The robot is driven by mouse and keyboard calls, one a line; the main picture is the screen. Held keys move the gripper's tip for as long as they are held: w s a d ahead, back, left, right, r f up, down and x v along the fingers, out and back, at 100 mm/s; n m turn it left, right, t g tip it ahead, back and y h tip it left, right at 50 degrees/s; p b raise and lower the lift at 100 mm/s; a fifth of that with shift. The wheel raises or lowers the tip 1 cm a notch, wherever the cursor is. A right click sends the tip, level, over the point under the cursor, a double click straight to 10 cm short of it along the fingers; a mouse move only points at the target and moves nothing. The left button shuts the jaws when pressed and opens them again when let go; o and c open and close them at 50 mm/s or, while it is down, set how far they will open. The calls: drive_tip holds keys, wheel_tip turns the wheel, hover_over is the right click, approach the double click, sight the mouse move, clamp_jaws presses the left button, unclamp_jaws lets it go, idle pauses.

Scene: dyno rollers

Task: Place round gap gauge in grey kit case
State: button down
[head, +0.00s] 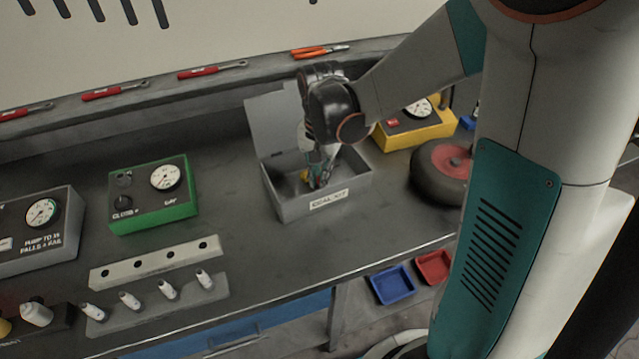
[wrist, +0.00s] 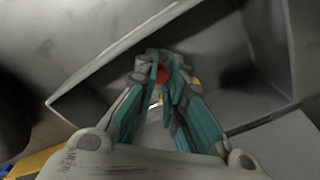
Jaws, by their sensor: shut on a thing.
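The grey kit case (head: 290,207) stands on the bench with its lid raised at the back and a label on its front. The case walls also surround the fingers in the wrist view (wrist: 90,75). My gripper (head: 318,180) reaches down inside the open case, fingers pointing at its floor. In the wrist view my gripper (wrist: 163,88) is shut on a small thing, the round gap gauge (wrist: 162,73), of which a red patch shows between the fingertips. The fingers hide most of it. I cannot tell whether it touches the case floor.
A green gauge box (head: 150,213) stands left of the case, and a yellow gauge box (head: 428,130) behind it to the right. A dark round wheel (head: 436,180) lies right of the case. A pale holed block (head: 155,262) sits in front left. Bench between is clear.

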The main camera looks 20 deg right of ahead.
drive_tip(key=shift+f+b, duration=0.4)
drive_tip(key=shift+f, duration=1.2)
drive_tip(key=shift+f, duration=0.2)
drive_tip(key=c, duration=1.9)
unclamp_jaws()
drive_tip(key=shift+c, duration=0.2)
drive_tip(key=shift+r, duration=0.1)
